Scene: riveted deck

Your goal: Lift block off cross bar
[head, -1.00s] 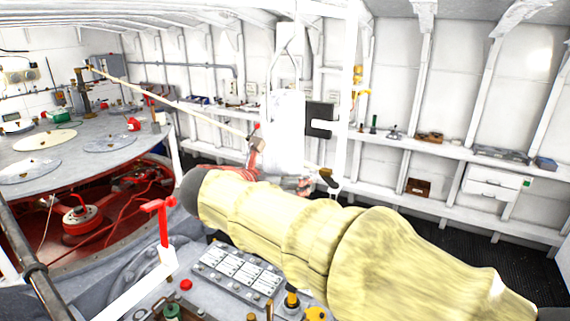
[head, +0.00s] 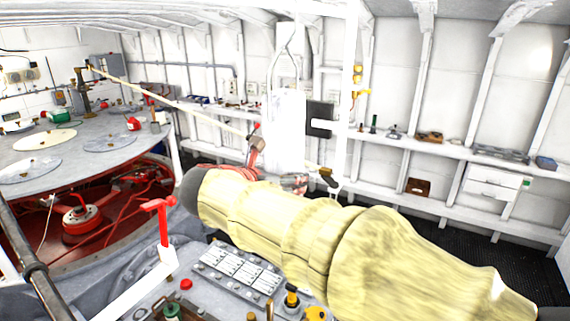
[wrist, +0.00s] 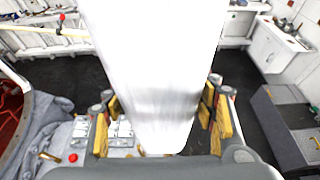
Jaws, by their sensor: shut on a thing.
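A tall white block (head: 285,125) stands near the middle of the head view, above the far end of my arm. It fills the middle of the wrist view (wrist: 155,60), narrowing toward its lower end. My gripper (wrist: 160,115) is shut on it, with yellow-padded fingers on both sides. In the head view my forearm hides most of the gripper. A long pale bar (head: 170,98) slants down from the upper left and passes behind the block; it may be the cross bar. I cannot tell whether the block touches it.
A round grey table (head: 95,140) over red machinery stands at left. A red T-handle (head: 160,215) and a control panel (head: 235,268) are close in front. A wall shelf (head: 440,150) with small items runs along the right. Dark floor shows clear at right.

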